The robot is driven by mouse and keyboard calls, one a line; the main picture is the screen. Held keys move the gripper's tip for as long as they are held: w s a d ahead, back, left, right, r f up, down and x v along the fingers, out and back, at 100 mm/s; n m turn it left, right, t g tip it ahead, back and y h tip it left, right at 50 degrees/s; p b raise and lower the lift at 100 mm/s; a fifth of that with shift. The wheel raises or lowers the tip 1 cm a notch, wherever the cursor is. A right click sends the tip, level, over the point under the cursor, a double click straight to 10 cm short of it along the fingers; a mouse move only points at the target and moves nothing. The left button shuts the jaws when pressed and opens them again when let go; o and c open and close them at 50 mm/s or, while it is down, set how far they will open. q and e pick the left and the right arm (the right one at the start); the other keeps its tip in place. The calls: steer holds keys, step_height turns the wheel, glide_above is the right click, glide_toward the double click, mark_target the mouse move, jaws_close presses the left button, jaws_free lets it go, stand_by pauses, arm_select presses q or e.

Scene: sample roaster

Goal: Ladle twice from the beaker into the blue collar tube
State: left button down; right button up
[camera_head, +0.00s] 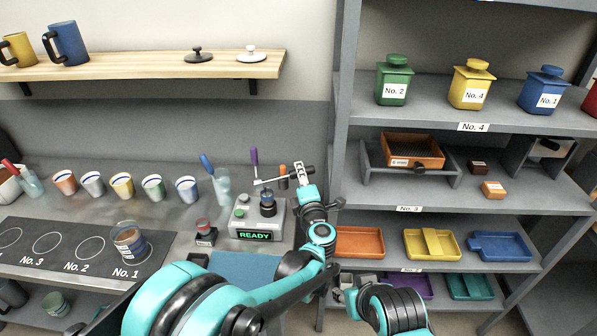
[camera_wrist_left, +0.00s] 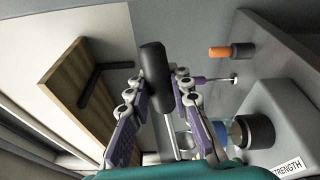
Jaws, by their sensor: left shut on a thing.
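My left gripper (camera_head: 299,180) is at the right end of the grey machine. In the left wrist view its purple-padded fingers (camera_wrist_left: 160,100) are shut on a tool with a black handle (camera_wrist_left: 156,70) and a thin metal shaft; its bowl is not clear. A thin metal rod reaches left from the gripper in the head view. The blue collar tube (camera_head: 268,195) stands on the machine, and it also shows in the left wrist view (camera_wrist_left: 220,130). A clear beaker (camera_head: 223,188) with a blue-handled tool stands left of the machine. My right arm shows low at centre; its fingers are unclear.
The grey machine (camera_head: 243,223) shows READY and has purple (camera_head: 254,157) and orange (camera_head: 283,170) upright handles close to my left gripper. A row of cups stands left of it. A banded glass (camera_head: 128,240) sits at No. 1. A shelf rack (camera_head: 345,120) rises on the right.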

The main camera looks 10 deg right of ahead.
arm_select(q)
steer(key=shift+d+f+m, duration=0.3)
steer(key=shift+f+m, duration=0.5)
steer(key=shift+f, duration=0.05)
steer(key=shift+d+f+m, duration=0.3)
steer(key=shift+f+m, duration=0.5)
steer(key=shift+f, duration=0.05)
